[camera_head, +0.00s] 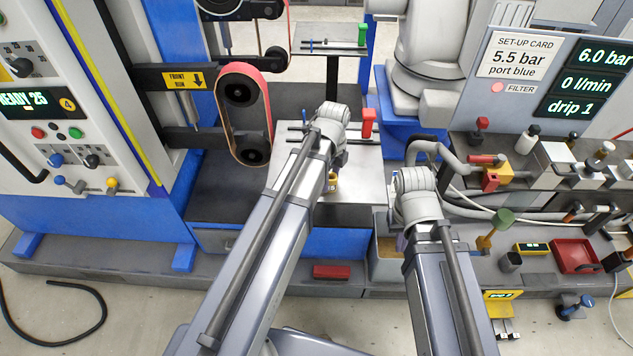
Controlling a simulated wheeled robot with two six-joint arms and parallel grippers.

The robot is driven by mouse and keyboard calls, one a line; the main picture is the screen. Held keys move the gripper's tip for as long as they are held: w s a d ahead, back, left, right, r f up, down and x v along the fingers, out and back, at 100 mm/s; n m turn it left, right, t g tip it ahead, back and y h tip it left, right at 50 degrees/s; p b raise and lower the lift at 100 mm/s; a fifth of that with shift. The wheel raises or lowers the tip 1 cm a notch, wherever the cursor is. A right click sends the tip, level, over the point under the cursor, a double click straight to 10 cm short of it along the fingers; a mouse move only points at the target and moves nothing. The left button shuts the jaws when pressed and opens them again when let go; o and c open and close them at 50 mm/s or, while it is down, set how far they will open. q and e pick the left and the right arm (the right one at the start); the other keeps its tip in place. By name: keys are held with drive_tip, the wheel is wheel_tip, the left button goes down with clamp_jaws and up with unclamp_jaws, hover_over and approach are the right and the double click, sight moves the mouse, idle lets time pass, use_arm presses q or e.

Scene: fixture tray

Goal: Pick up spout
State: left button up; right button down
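I cannot make out a thing that is clearly the spout. My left arm reaches up to the grey metal plate (365,160) in the middle; its wrist (333,118) is over the plate, and its fingers are hidden behind my own arm. A red upright piece (367,122) stands on the plate, right of that wrist. A small yellow labelled piece (333,183) shows partly beside my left forearm. My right arm's wrist (414,182) is over the left end of the right-hand bench, above a grey open bin (384,268); its fingers are hidden too.
A red belt loop (263,90) on dark rollers stands left of the plate. The right bench carries a yellow-and-red valve (495,172), a green-capped yellow stem (487,242), a red tray (576,254) and a hose (455,160). A second plate (330,40) lies farther back.

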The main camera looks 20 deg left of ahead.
use_arm(q)
clamp_jaws()
idle(0.3)
idle(0.4)
wheel_tip(320, 180, up, 10)
drive_tip(key=p, duration=1)
